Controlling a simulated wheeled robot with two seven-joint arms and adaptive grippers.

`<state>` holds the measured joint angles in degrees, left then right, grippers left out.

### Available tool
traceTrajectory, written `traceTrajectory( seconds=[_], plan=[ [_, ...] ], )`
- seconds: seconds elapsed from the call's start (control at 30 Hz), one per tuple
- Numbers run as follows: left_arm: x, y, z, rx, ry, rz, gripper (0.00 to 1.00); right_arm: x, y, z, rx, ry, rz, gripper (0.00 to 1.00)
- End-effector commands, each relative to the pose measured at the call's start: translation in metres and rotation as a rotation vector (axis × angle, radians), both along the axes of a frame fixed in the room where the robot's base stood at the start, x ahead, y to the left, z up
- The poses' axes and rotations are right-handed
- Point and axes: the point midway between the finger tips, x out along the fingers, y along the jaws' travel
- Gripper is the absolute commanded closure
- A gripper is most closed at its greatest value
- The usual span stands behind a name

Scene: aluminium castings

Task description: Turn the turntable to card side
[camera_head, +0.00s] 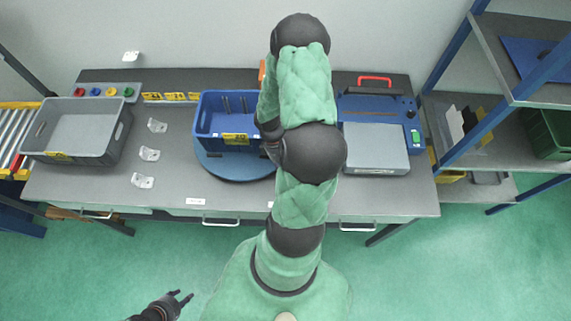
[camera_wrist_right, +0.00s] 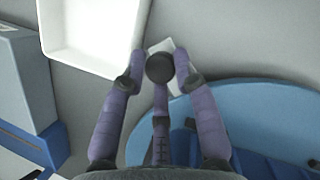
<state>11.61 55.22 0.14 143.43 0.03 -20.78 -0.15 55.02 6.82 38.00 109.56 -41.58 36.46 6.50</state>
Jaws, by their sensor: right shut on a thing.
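The turntable (camera_head: 235,170) is a round blue disc on the grey workbench. A blue crate (camera_head: 220,130) with a yellow label stands on it. In the right wrist view the turntable (camera_wrist_right: 270,105) lies at the right, with part of the crate below. My right arm reaches over the bench and hides the turntable's right side and its own gripper in the head view. In the right wrist view my right gripper (camera_wrist_right: 160,75) is shut around a black round knob (camera_wrist_right: 160,68) near the disc's edge. My left gripper (camera_head: 178,298) is open and empty, low in front of the bench.
A grey bin (camera_head: 75,130) stands at the bench's left, with several small metallic castings (camera_head: 149,154) beside it. A blue device with a grey plate (camera_head: 375,150) is at the right. A white tray (camera_wrist_right: 95,35) shows in the right wrist view. Shelving (camera_head: 500,90) stands farther right.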

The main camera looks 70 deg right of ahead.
Motion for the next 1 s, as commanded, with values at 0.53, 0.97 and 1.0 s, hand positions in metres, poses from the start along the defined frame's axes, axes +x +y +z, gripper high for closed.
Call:
traceTrajectory(
  seconds=[0.53,0.97,1.0],
  plan=[
    [0.000,0.000,0.000,0.000,0.000,0.000,0.60,-0.002,-0.002,0.001,-0.002,0.006,0.001,0.48],
    [0.000,0.000,0.000,0.000,0.000,0.000,0.60,0.009,-0.007,0.025,-0.007,0.000,0.000,0.48],
    [0.000,0.000,0.000,0.000,0.000,0.000,0.60,0.012,-0.007,0.032,-0.005,0.000,0.001,0.48]
  ],
)
